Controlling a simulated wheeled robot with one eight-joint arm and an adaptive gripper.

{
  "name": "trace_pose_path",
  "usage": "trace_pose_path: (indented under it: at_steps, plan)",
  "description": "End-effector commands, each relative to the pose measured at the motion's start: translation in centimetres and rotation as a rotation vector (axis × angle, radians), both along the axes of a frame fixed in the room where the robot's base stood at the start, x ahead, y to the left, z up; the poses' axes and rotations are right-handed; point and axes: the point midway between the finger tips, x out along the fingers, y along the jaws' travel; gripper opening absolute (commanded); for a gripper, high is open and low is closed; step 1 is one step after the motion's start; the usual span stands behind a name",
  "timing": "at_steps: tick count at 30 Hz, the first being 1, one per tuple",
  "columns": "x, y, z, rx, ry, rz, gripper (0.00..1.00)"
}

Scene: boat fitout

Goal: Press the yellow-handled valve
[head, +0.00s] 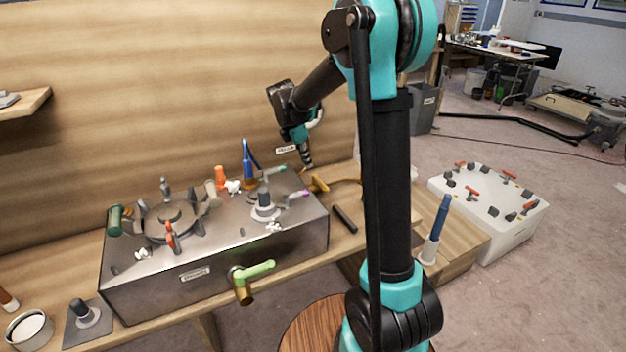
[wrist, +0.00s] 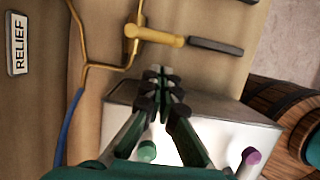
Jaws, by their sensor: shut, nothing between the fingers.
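The yellow-handled valve (head: 318,184) sits low at the back of the bench, just beyond the right rear corner of the steel box. In the wrist view the yellow handle (wrist: 155,36) lies crosswise on a brass pipe, ahead of my fingertips. My gripper (head: 307,164) points down above and slightly left of the valve in the head view. In the wrist view my gripper (wrist: 160,76) is shut and empty, its fingertips together. A gap to the handle shows in the wrist view; its depth is hard to judge.
The steel box (head: 200,268) carries several valves and knobs, including a green-tipped lever (wrist: 147,151) and a purple-tipped one (wrist: 251,156) near my gripper. A dark bar (wrist: 215,47) lies beside the valve. A RELIEF label (wrist: 18,43) is on the wood panel.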

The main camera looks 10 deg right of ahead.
Motion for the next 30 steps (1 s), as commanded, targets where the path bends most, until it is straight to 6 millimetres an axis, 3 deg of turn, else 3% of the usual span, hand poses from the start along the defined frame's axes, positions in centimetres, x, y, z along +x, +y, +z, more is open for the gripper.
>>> trace_pose_path:
  at_steps: [5, 18, 30]
  plan:
    - [0.2, -0.4, -1.4, 0.0, 0.0, -0.001, 0.0]
    - [0.8, -2.4, -8.1, 0.0, -0.001, -0.001, 0.0]
    - [0.9, -2.8, -9.5, 0.0, -0.001, 0.0, 0.0]
